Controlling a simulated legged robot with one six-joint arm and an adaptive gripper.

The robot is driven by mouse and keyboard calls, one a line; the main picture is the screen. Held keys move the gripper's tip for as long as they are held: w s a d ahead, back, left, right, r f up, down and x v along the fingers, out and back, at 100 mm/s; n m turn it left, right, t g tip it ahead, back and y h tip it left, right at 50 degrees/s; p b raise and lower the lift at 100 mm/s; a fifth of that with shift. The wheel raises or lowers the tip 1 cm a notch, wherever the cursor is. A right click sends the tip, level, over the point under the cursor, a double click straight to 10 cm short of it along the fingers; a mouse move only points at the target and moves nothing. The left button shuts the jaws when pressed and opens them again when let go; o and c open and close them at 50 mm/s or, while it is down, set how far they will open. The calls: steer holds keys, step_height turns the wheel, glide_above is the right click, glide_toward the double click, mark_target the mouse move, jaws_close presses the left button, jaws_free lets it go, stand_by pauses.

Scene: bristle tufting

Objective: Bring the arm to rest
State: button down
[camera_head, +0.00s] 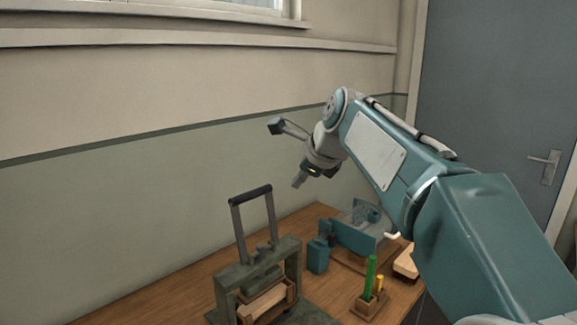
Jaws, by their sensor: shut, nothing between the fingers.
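My arm reaches in from the lower right of the head view and bends at a raised elbow. My gripper (299,180) hangs below the wrist, pointing down and to the left, above the far part of the bench. Its fingers are small in the picture, shut and empty. The gripper is apart from the bench and everything on it. A camera-like block on a bracket sticks out to the left of the wrist. Parts of the bench's right side are hidden behind my arm.
A wooden bench (185,292) stands against the wall. It carries a dark press frame with a tall handle (252,212), a blue machine (355,232), a blue container (317,257) and a small wooden holder (368,304) with green and yellow sticks. A grey door (490,80) is at the right.

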steer(key=s+d+f+n+h, duration=0.1)
steer(key=s+d+f+n, duration=0.3)
steer(key=s, duration=0.6)
steer(key=s+d+f+n+h, duration=0.2)
steer(key=s+d+f+n, duration=0.3)
steer(key=s+f+n, duration=0.4)
steer(key=s+d+f+n+h, duration=0.1)
steer(key=s+d+f+n, duration=0.3)
steer(key=s, duration=0.7)
step_height(320, 180, down, 2)
steer(key=n, duration=0.3)
steer(key=shift+s+d+f+n+g+h, duration=0.2)
steer(key=shift+s+d+n+g+h, duration=0.1)
steer(key=shift+d+n+g+h, duration=0.1)
steer(key=shift+a, duration=0.2)
